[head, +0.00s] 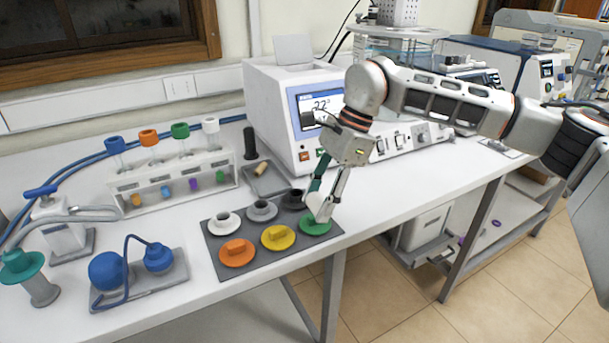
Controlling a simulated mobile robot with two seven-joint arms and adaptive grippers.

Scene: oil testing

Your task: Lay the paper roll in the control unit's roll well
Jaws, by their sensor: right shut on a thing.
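The control unit (280,110) is a white box with a lit screen, standing on the bench at the back middle. An upright pale flap (293,50) rises from its top; the roll well itself does not show clearly. A small tan cylinder (262,169) lies on a grey tray in front of the unit; I cannot tell whether it is the paper roll. My right gripper (320,212) points down at the dark mat's right end, its fingertips closed at the green lid (315,227), whose knob they hide. My left gripper is out of view.
A white rack (172,187) holds several capped tubes at the left. The dark mat (212,251) carries cups and the orange (237,252) and yellow lids (278,237). A black cylinder (250,142) stands beside the unit. Blue bulbs (107,270) sit at the front left. Bench right of the mat is clear.

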